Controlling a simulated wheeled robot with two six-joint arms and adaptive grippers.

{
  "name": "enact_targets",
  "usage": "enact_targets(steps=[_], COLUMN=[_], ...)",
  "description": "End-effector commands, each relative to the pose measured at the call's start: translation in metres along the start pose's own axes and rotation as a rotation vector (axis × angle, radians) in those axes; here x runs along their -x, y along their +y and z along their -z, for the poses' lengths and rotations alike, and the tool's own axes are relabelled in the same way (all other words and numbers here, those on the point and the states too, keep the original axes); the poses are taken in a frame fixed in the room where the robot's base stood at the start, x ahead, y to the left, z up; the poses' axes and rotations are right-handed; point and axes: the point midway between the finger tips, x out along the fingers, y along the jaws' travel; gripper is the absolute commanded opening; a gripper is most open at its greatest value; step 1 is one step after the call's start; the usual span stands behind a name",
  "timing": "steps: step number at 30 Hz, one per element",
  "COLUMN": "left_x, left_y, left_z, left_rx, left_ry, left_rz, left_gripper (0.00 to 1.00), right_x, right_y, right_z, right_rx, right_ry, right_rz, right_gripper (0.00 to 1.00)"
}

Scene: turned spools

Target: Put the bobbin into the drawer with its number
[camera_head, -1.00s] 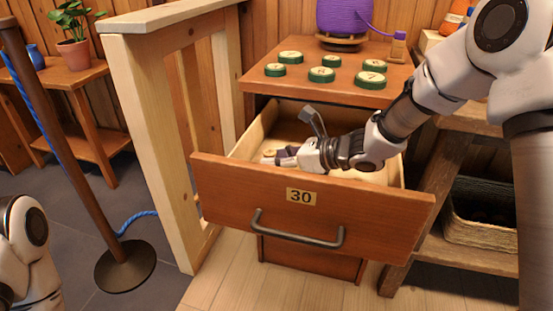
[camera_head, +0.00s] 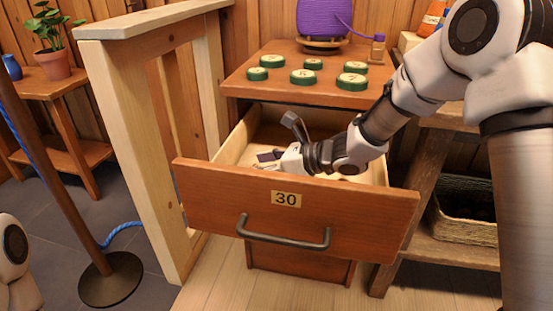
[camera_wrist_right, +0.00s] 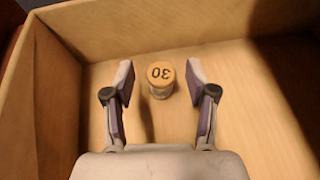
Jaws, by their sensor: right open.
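My right gripper (camera_head: 278,140) reaches down into the open drawer (camera_head: 350,215), whose front carries a plate reading 30. In the right wrist view my right gripper (camera_wrist_right: 160,85) is open, its two fingers apart on either side of the bobbin, with gaps to both. I cannot make out the bobbin clearly in the head view. My left gripper is not in view; only part of my left arm shows at lower left.
Several green numbered discs (camera_head: 303,77) lie on the cabinet top (camera_head: 330,92), with a purple spool (camera_head: 325,17) behind. A wooden railing (camera_head: 128,150) stands left of the drawer. A shelf with a dark basket (camera_head: 465,212) is at right. A rope post (camera_head: 110,280) stands left.

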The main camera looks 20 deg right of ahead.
Motion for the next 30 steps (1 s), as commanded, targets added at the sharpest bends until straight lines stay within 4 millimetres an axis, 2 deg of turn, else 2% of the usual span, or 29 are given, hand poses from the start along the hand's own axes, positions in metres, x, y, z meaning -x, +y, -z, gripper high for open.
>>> enact_targets(steps=[2,5,9,15,21,30], left_x=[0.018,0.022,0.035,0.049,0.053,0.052], left_y=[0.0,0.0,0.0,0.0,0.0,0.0], left_z=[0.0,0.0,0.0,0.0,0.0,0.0], left_rx=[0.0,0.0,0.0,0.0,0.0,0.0], left_ry=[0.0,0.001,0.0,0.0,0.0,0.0], left_rz=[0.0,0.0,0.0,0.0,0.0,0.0], left_gripper=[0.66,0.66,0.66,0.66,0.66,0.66], right_x=[0.006,0.028,0.069,0.11,0.124,0.124], right_y=[0.0,-0.001,-0.001,-0.001,0.0,0.0], right_z=[-0.013,-0.013,-0.014,-0.013,-0.01,-0.009], right_rx=[-0.002,-0.007,-0.008,-0.004,-0.001,0.001], right_ry=[0.002,-0.004,-0.009,-0.006,-0.003,-0.001], right_rz=[-0.001,0.003,0.002,0.001,0.0,0.0], right_gripper=[0.57,0.57,0.57,0.57,0.57,0.57])
